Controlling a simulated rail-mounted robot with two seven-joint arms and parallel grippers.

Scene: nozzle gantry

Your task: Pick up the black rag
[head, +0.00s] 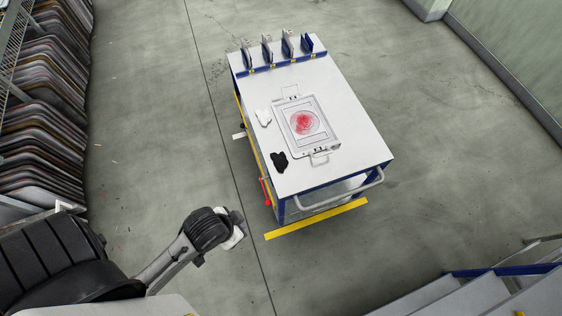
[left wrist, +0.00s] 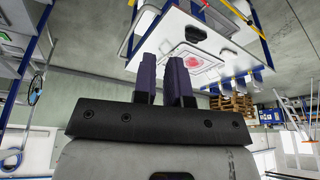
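The black rag (head: 279,161) lies crumpled on the white top of a cart (head: 350,158), near its left edge in the head view. My left arm reaches in from the lower left of the head view and ends over the floor, left of the cart and well apart from the rag. My left gripper (left wrist: 162,62) shows in the left wrist view with its two dark fingers apart and nothing between them. My right gripper is in neither view.
A white rag (head: 263,118) and a tray (head: 327,143) with a red-stained round patch lie on the cart. Upright blue-and-grey pieces (head: 267,50) stand at its far end. A yellow bar (head: 316,219) lies along the near end. A rack of stacked sheets (head: 45,110) stands left.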

